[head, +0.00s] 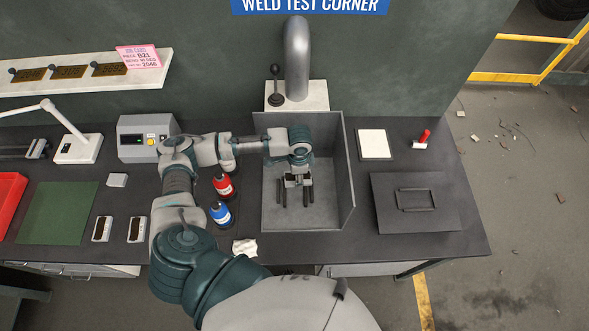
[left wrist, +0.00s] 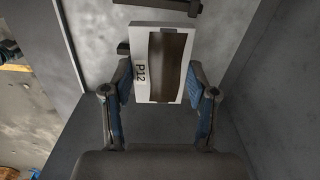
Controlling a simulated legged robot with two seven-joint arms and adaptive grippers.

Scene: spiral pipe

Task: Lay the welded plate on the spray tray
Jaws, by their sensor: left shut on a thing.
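My left gripper (head: 294,178) is over the grey walled spray tray (head: 325,213), pointing down into it. In the left wrist view my left gripper (left wrist: 160,82) is shut on a welded plate (left wrist: 142,88), a white block with a brown strip and the label P12. Its blue-padded fingers press on the two sides. In the head view the plate is mostly hidden under the gripper. Dark bars show beside the gripper there, and the wrist view shows a dark bar (left wrist: 160,5) beyond the plate. Whether the plate touches anything below cannot be told. My right gripper is not in view.
Two similar plates (head: 102,229) (head: 137,229) lie on the bench near the green mat (head: 57,212). A red bottle (head: 223,186) and a blue bottle (head: 220,214) stand left of the tray.

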